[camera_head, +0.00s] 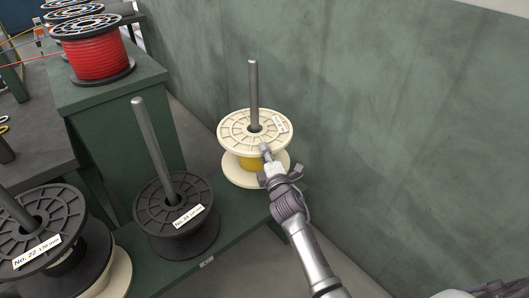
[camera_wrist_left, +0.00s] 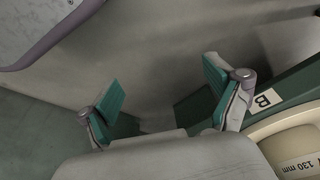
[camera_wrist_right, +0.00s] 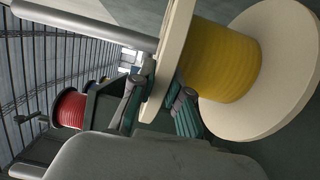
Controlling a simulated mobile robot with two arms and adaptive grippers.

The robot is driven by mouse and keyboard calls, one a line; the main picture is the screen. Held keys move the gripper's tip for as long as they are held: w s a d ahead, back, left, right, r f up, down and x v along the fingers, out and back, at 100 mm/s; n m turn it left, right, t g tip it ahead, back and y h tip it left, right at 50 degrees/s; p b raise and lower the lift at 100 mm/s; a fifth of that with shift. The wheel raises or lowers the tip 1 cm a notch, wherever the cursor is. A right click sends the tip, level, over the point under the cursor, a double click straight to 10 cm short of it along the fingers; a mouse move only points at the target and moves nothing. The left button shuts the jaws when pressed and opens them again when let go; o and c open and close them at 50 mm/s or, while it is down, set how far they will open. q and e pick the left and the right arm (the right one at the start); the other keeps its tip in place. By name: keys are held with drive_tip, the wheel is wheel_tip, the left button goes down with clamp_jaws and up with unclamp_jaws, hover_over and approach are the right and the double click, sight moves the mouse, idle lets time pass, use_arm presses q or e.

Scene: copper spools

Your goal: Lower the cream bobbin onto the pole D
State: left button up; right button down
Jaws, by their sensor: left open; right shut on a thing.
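The cream bobbin (camera_head: 233,129) carries yellow wire and sits around the upright grey pole (camera_head: 253,85) at the back right of the green bench. The pole passes through its hub and stands well above it. No letter shows on this pole. My right gripper (camera_head: 268,156) is shut on the near rim of the bobbin's top flange. In the right wrist view the fingers (camera_wrist_right: 160,104) hold the cream flange (camera_wrist_right: 172,50), with the yellow wire (camera_wrist_right: 220,62) beside them. Whether the lower flange touches the bench cannot be told. My left gripper (camera_wrist_left: 165,100) is open and empty.
A black spool (camera_head: 173,205) sits on a tilted-looking pole to the left, with the No. 22 spool (camera_head: 42,225) beyond it. A red spool (camera_head: 97,55) stands on a green cabinet. A wall (camera_head: 400,110) runs close behind. The left wrist view shows a "B" label (camera_wrist_left: 265,99).

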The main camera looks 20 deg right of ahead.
drive_tip(key=shift+f+b, duration=0.55)
drive_tip(key=shift+b, duration=0.15)
use_arm(q)
drive_tip(key=w+b+v, duration=0.2)
drive_tip(key=b+v, duration=0.2)
drive_tip(key=v, duration=0.8)
use_arm(e)
wheel_tip(320, 180, down, 4)
drive_tip(key=shift+f+b, duration=0.65)
drive_tip(key=shift+f, duration=0.2)
drive_tip(key=shift+f+b, duration=0.5)
drive_tip(key=shift+f, duration=0.2)
drive_tip(key=shift+f+b, duration=0.35)
drive_tip(key=shift+b, duration=0.15)
drive_tip(key=shift+f+b, duration=0.3)
drive_tip(key=shift+f, duration=0.05)
drive_tip(key=shift+f+b, duration=0.35)
use_arm(q)
drive_tip(key=w+d+r+t+h, duration=0.1)
drive_tip(key=w+d+r+t, duration=0.2)
drive_tip(key=w+r+t, duration=0.3)
drive_tip(key=w+d+r+t+h, duration=0.2)
drive_tip(key=w+r+t, duration=0.4)
drive_tip(key=w, duration=0.3)
drive_tip(key=shift+w+d+r+m+t+h, duration=0.15)
drive_tip(key=shift+d+r+m+t+h, duration=0.15)
drive_tip(key=shift+d+t, duration=0.3)
use_arm(e)
drive_tip(key=shift+f, duration=0.2)
